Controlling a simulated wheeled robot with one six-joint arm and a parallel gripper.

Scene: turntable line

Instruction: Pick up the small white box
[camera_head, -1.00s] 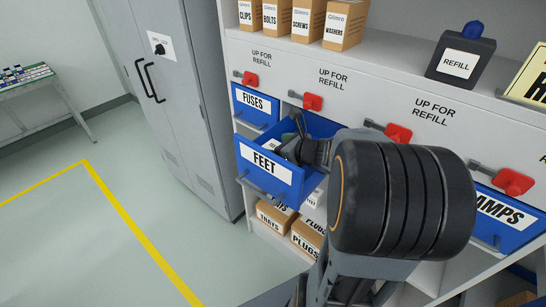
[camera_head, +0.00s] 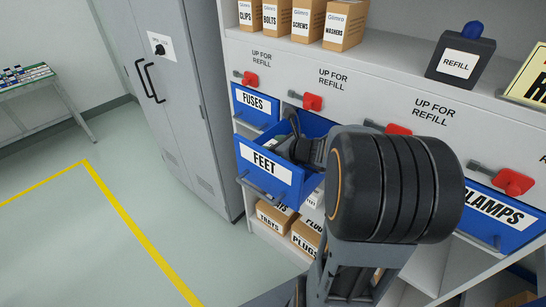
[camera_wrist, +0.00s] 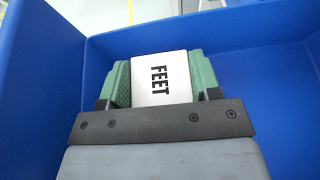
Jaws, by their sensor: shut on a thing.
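The small white box (camera_wrist: 161,78), lettered FEET, shows in the wrist view between the two green pads of my gripper (camera_wrist: 161,82). The pads press on its left and right sides, so my gripper is shut on it. Blue drawer walls surround the box and gripper in that view. In the head view my gripper (camera_head: 300,146) reaches into the pulled-out blue drawer labelled FEET (camera_head: 265,167). The box is hidden there. Whether it touches the drawer floor cannot be told.
A FUSES drawer (camera_head: 255,106) is left of the FEET drawer, and a CLAMPS drawer (camera_head: 503,216) is at right. Red levers (camera_head: 312,101) stick out above the drawers. Brown boxes (camera_head: 306,237) sit below. A grey cabinet (camera_head: 170,90) stands left.

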